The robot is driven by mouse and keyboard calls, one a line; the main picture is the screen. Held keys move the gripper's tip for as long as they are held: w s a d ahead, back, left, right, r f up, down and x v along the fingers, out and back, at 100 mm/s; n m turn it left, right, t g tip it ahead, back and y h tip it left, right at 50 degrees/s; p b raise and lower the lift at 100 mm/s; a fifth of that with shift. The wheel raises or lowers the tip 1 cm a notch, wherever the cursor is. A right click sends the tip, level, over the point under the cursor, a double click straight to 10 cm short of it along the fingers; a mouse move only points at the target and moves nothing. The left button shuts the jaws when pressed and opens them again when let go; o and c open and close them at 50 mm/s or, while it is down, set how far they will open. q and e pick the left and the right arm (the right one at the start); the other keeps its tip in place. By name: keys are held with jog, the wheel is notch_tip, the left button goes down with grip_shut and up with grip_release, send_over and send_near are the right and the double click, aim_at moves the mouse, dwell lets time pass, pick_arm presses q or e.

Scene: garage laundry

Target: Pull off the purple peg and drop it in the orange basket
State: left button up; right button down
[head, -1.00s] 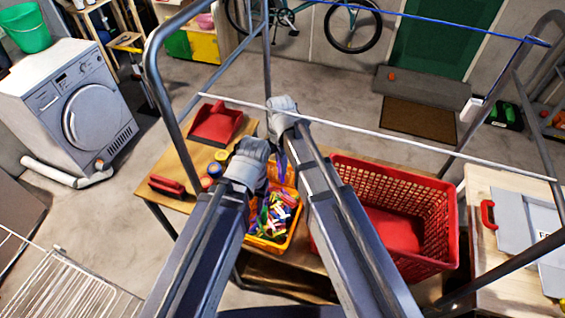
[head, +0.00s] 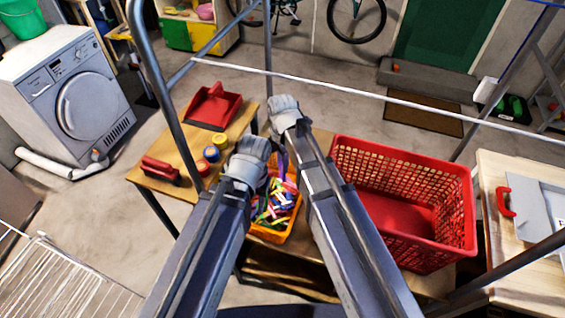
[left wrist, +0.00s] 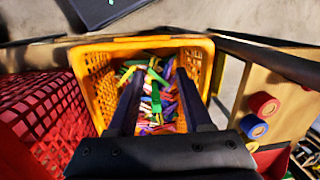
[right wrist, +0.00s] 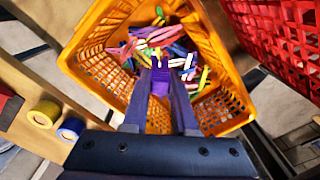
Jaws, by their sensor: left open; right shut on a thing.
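The purple peg (right wrist: 159,82) is between the fingertips of my right gripper (right wrist: 160,72), which is shut on it. In the right wrist view it hangs above the orange basket (right wrist: 95,57), which holds many coloured pegs. The head view shows the basket (head: 272,236) on the wooden table, partly hidden by my arms, with my right gripper (head: 283,152) above its far side. My left gripper (left wrist: 158,78) is open above the basket. A green peg (left wrist: 155,98) shows between its fingers, seemingly lying lower in the pile.
A large red basket (head: 455,215) stands right of the orange basket. A red dustpan (head: 213,107), a red brush (head: 160,170) and yellow and blue rolls (head: 211,153) are at left. A white line (head: 400,97) crosses beyond my grippers, between grey frame posts (head: 155,75).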

pick_arm(q)
jog(key=shift+f+b, duration=1.9)
jog(key=shift+f, duration=0.4)
pick_arm(e)
jog(key=shift+f, duration=2.3)
jog(key=c, duration=0.6)
grip_release()
pick_arm(q)
jog(key=shift+r, duration=0.1)
pick_arm(e)
notch_tip(320, 180, up, 8)
jog(key=p, duration=0.8)
pick_arm(q)
notch_tip(320, 180, up, 8)
pick_arm(e)
jog(key=shift+w+f, duration=0.1)
